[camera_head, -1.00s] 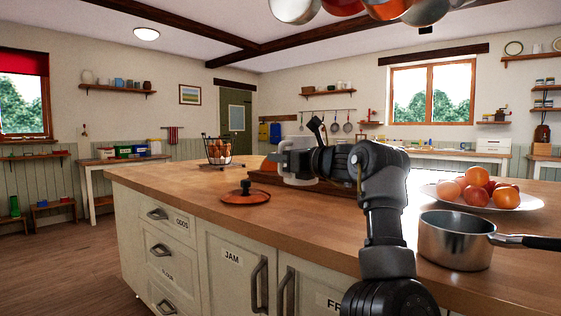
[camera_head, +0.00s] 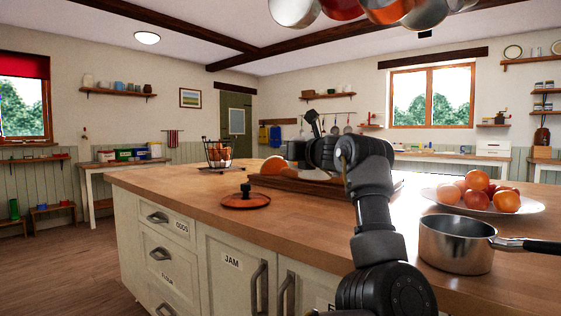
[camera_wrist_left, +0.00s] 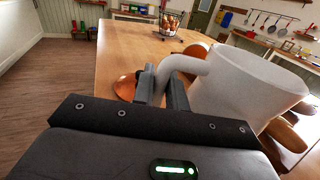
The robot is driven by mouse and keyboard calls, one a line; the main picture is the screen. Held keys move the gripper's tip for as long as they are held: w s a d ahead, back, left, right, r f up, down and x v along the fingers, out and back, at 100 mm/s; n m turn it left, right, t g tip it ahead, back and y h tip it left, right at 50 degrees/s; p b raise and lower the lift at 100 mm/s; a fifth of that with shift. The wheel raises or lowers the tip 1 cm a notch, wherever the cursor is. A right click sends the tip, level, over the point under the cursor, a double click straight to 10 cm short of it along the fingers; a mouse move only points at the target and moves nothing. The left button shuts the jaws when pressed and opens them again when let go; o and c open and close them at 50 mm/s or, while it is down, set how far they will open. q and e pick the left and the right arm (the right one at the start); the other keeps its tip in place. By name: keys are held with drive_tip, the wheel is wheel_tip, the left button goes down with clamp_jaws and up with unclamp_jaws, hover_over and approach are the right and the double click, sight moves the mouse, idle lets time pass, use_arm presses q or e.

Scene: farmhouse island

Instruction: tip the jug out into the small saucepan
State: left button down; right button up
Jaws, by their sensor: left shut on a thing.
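The white jug (camera_wrist_left: 245,92) fills the right of the left wrist view, upright or nearly so, its inside hidden. My left gripper (camera_wrist_left: 163,90) is shut on its handle. In the head view my left gripper (camera_head: 297,150) is above the wooden board, and I cannot make out the jug there, behind my arm. The small steel saucepan (camera_head: 452,246) stands on the island at the front right, its dark handle pointing right. The jug and gripper are well behind and left of it. My right gripper is not in view.
An orange lid (camera_head: 246,201) lies on the worktop (camera_head: 190,190) at the left. A board (camera_head: 288,184) with bread lies behind my arm. A plate of fruit (camera_head: 520,208) stands behind the saucepan. An egg basket (camera_head: 218,155) stands at the far end. Pans hang overhead.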

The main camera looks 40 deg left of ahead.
sight(310, 135)
use_arm(q)
drive_tip(key=w+r+m+t+h, duration=0.1)
drive_tip(key=t, duration=0.1)
drive_tip(key=w+d+r+m+t+h, duration=0.1)
drive_tip(key=w, duration=0.1)
drive_tip(key=w+d+r+m+t+h, duration=0.1)
drive_tip(key=w+m+t, duration=0.1)
drive_tip(key=shift+d+r+t, duration=0.1)
drive_tip(key=shift+r+t, duration=0.2)
drive_tip(key=shift+r, duration=0.1)
drive_tip(key=w+d+r+m+t+h, duration=0.1)
drive_tip(key=w+d+m+t+h, duration=0.2)
drive_tip(key=d+m+h, duration=0.3)
drive_tip(key=w+d+r+m+t+h, duration=0.1)
drive_tip(key=w+d+m+t+h, duration=0.25)
drive_tip(key=d+h, duration=0.4)
drive_tip(key=s+d+f+m+g+h, duration=0.2)
drive_tip(key=d+f+m+h, duration=0.1)
drive_tip(key=d+m+h, duration=0.3)
drive_tip(key=shift+s+d+f+h, duration=0.15)
drive_tip(key=shift+d+f+h, duration=0.25)
drive_tip(key=shift+d+h, duration=0.6)
drive_tip(key=shift+f, duration=0.1)
